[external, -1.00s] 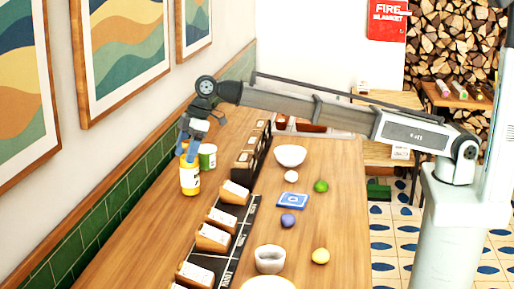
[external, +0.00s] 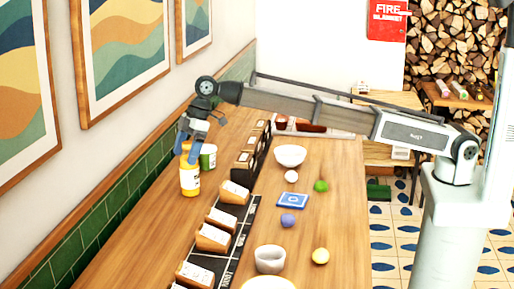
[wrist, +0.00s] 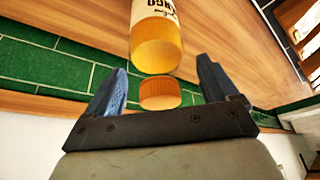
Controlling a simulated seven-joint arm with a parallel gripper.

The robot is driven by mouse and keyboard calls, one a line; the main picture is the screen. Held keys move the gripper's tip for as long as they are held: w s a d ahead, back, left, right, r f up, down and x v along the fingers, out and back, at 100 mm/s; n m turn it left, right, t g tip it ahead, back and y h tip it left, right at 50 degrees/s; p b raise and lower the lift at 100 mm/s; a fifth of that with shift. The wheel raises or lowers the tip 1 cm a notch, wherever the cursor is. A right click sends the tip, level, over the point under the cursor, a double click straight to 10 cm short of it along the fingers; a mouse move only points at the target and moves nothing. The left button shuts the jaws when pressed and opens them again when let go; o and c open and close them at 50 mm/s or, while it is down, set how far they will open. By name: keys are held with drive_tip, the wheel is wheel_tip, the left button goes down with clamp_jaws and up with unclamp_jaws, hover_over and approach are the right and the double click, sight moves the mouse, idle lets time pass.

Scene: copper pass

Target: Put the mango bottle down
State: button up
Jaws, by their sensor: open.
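The mango bottle (external: 190,181) is yellow with a white label. It stands upright on the wooden counter near the tiled wall. My gripper (external: 184,151) is just above its top, fingers pointing down. In the wrist view the bottle's orange cap (wrist: 160,93) shows between the two open fingers of my gripper (wrist: 162,80), with clear space on both sides. The bottle's body and part of its label (wrist: 155,35) show beyond the cap. The fingers hide part of the bottle's top in the external view.
A white and green cup (external: 208,157) stands close to the right of the bottle. A dark rack with wooden boxes (external: 212,237) runs along the counter's middle. A white bowl (external: 290,155) is farther right. The counter left of the bottle is clear up to the green tiles.

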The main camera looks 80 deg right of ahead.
drive_tip(key=v, duration=1.2)
